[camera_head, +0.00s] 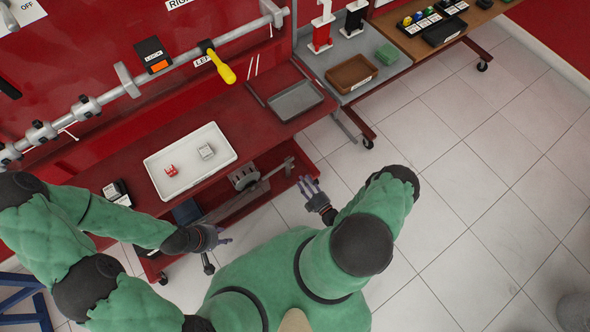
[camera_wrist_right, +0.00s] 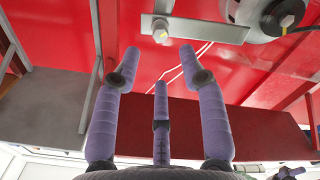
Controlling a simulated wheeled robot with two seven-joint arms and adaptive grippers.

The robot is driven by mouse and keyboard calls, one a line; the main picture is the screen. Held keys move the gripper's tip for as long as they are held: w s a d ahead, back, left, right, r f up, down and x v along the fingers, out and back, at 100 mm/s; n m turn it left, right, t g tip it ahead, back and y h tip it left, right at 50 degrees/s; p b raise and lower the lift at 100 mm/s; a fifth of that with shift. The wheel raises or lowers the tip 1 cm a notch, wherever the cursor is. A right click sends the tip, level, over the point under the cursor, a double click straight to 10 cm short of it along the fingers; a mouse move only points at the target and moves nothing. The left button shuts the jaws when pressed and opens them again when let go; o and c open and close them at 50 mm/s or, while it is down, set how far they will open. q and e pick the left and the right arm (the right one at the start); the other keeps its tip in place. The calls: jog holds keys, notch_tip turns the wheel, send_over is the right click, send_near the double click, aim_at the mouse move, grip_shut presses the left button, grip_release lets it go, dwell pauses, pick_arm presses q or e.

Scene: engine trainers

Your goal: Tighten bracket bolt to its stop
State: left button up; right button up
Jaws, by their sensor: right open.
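A grey metal bracket bar (camera_wrist_right: 205,30) crosses the top of the right wrist view against red metal. A bracket bolt (camera_wrist_right: 160,29) with a hex head sits at its left part. My right gripper (camera_wrist_right: 164,58) has its purple fingers spread and empty, their tips below the bolt and apart from it in the picture. In the head view my right gripper (camera_head: 313,191) is to the right of the grey machine part (camera_head: 244,178) low under the bench. My left gripper (camera_head: 217,238) hangs in front of the bench; its fingers are too small to judge.
The red bench (camera_head: 250,122) carries a white tray (camera_head: 222,160) with a red and a white block, and a grey tray (camera_head: 296,100). A round part (camera_wrist_right: 285,18) stands right of the bolt. Tiled floor is open at right.

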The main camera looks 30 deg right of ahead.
aim_at(293, 167)
jog(key=w, duration=0.2)
jog(key=w+b, duration=0.1)
jog(key=w, duration=0.4)
jog(key=shift+w+a+b, duration=0.2)
jog(key=shift+a+b, duration=0.1)
grip_shut()
